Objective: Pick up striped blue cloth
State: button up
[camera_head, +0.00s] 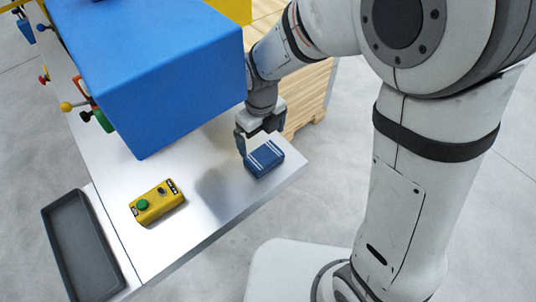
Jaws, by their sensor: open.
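The striped blue cloth (264,159) is a small folded dark blue bundle with pale stripes. It lies on the metal tabletop (215,218) near the table's right corner. My gripper (252,145) is open and points down at the cloth's upper left side, very close to it. One finger shows at the cloth's left edge. I cannot tell whether it touches the cloth. The other finger is partly hidden.
A large blue box-shaped housing (150,80) stands left of my gripper. A yellow control box (157,203) with a green button lies on the tabletop. A dark grey tray (80,250) is at the left. A wooden pallet stack (308,98) stands behind.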

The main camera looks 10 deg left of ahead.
aim_at(264, 155)
notch_tip(264, 155, down, 3)
jog(key=shift+s+r+p, duration=0.1)
jog(key=shift+r+p, duration=0.1)
jog(key=shift+p, duration=0.15)
jog(key=f, duration=0.1)
jog(key=f+p, duration=0.1)
jog(key=f, duration=0.2)
jog(key=shift+s+d+p, duration=0.25)
jog(key=shift+d+p, duration=0.1)
jog(key=shift+p, duration=0.05)
jog(key=shift+f, duration=0.6)
jog(key=c, duration=0.7)
jog(key=shift+r, duration=0.15)
notch_tip(264, 155, up, 10)
jog(key=b, duration=0.2)
